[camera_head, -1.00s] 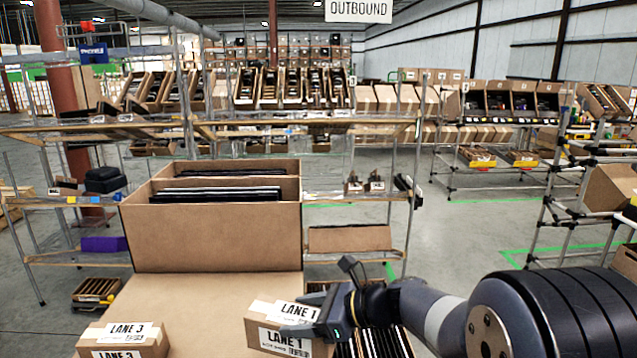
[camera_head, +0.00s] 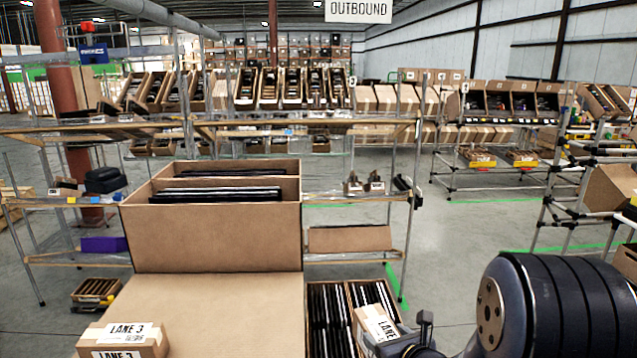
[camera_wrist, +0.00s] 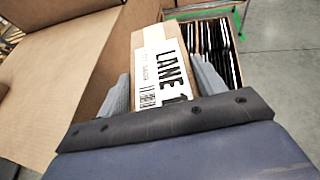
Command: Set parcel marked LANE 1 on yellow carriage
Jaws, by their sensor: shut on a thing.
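The parcel marked LANE 1 (camera_head: 376,322) is a small brown carton with a white label, at the lower right of the head view. My gripper (camera_head: 408,345) is shut on it and holds it in front of a carton of dark upright items. In the wrist view the parcel (camera_wrist: 160,62) sits between the two grey fingers of my gripper (camera_wrist: 162,88), its LANE 1 label facing the camera. I see no yellow carriage in either view.
A parcel marked LANE 3 (camera_head: 122,340) sits at the lower left on a brown surface (camera_head: 215,305). A large open carton (camera_head: 215,235) with dark items stands behind it. A carton of dark upright items (camera_head: 328,300) is beside the surface. Grey floor (camera_head: 450,260) lies open to the right.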

